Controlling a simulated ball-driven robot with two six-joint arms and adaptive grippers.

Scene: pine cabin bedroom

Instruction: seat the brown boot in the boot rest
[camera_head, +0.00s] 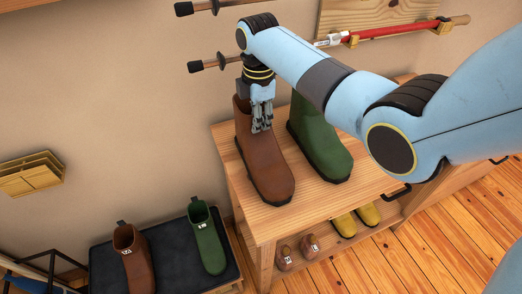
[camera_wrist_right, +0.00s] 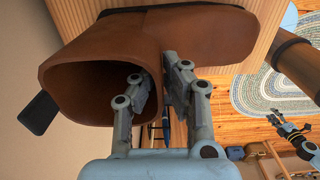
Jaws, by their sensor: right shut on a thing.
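A brown boot (camera_head: 267,172) is upright on or just above the wooden cabinet top (camera_head: 355,188), toe toward the front; I cannot tell whether its sole touches. My right gripper (camera_head: 261,129) is shut on its shaft wall. In the right wrist view the boot (camera_wrist_right: 105,50) shows its open mouth and black pull tab, with one finger inside the shaft and the other outside. A second brown boot (camera_head: 136,265) stands on a dark-topped bench (camera_head: 174,236) at lower left. I cannot tell for sure which thing is the boot rest. My left gripper (camera_wrist_right: 278,122) appears far off in the wrist view.
A green boot (camera_head: 318,145) stands close right of the held boot. Another green boot (camera_head: 208,245) is on the bench. Small brown shoes (camera_head: 297,251) and yellow ones (camera_head: 357,218) sit on the lower shelf. Dark-tipped wall pegs (camera_head: 215,62) stick out above.

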